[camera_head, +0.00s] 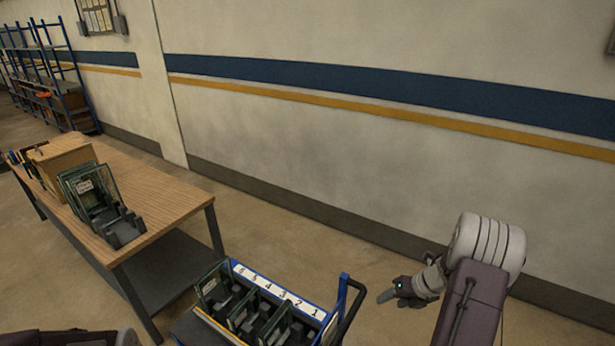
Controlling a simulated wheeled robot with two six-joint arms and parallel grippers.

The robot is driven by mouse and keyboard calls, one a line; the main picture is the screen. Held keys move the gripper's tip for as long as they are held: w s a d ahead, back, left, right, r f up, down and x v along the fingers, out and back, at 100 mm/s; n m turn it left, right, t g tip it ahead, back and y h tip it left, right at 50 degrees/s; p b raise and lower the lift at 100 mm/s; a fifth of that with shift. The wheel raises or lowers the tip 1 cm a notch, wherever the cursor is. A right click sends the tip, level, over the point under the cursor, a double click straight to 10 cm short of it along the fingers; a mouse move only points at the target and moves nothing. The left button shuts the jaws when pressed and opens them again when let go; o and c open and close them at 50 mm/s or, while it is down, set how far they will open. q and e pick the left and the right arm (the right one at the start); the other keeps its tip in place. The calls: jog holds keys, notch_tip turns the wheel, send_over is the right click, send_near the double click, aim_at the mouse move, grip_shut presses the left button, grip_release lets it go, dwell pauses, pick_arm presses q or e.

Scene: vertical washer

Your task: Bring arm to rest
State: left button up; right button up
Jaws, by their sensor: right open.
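My right arm comes in from the bottom right, bent at a pale grey joint. Its gripper (389,294) points left, in the air just right of the cart's handle, with nothing seen in it. The gap between its fingers is too small to make out clearly. Part of my left arm shows at the bottom left edge; its gripper is out of the picture.
A blue cart (322,318) with numbered slots holds several dark-framed panels at bottom centre; its handle (350,312) rises at its right. A wooden table (155,193) at left bears glass panels (92,189) and a box (62,160). Open floor lies before the wall.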

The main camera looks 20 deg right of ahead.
jog(key=w+a+r+m+t+h+b, duration=0.1)
jog(key=w+a+r+m+t+b, duration=0.1)
jog(key=w+a+m+b, duration=0.5)
jog(key=w+a+r+t+b, duration=0.15)
jog(key=w+a, duration=0.25)
jog(key=a, duration=0.8)
jog(key=s+a+f+m+g, duration=0.2)
jog(key=s+f+m+g, duration=0.1)
jog(key=s+m, duration=0.8)
jog(key=s+a+f+m+g+h+b, duration=0.1)
jog(key=s+f+m+g, duration=0.3)
jog(key=s+m, duration=0.7)
jog(key=a+m, duration=0.1)
jog(key=m, duration=0.2)
jog(key=shift+s+f, duration=0.2)
jog(key=shift+a+m, duration=0.15)
jog(key=shift+m, duration=0.15)
jog(key=shift+c, duration=1)
pick_arm(q)
notch_tip(320, 180, down, 12)
jog(key=shift+w+a, duration=0.15)
jog(key=shift+a, duration=0.1)
